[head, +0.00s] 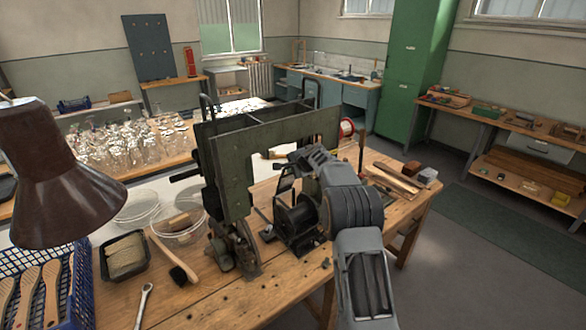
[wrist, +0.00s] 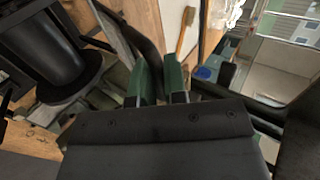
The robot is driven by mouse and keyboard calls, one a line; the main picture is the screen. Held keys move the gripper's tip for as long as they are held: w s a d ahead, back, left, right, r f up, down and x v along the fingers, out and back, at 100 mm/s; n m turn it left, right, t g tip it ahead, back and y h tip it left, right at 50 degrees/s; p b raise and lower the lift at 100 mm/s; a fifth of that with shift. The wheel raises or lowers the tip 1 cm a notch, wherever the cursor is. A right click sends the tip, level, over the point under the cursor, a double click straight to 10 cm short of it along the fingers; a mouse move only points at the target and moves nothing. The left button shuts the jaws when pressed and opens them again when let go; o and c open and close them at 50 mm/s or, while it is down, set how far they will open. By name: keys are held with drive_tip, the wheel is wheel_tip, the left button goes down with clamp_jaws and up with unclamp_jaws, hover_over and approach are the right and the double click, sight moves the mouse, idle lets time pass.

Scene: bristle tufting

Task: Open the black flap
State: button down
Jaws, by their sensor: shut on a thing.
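The tufting machine (head: 236,178) stands on the wooden workbench (head: 305,285), with a dark grey-green frame and a black drum (head: 297,218) low on its right side. The drum also shows at the upper left of the wrist view (wrist: 45,55). My gripper (wrist: 162,82) is beside the drum, its two green fingers close together. It is shut on a thin dark part, which I take to be the black flap. Most of the flap is hidden by my gripper and arm, so I cannot tell its angle. In the head view my arm covers the machine's right side.
A brown lamp (head: 60,180) stands at the front left. Clear bowls (head: 180,228), a black tray (head: 123,258), a brush (head: 178,265), a wrench (head: 145,300) and a blue crate (head: 78,300) are left of the machine. Wooden strips (head: 392,180) lie at the right. The bench front is mostly clear.

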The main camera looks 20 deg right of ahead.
drive_tip(key=shift+w+a, duration=0.15)
idle(0.3)
drive_tip(key=c, duration=1.2)
unclamp_jaws()
drive_tip(key=shift+r, duration=0.15)
drive_tip(key=b+v, duration=0.4)
drive_tip(key=v, duration=1)
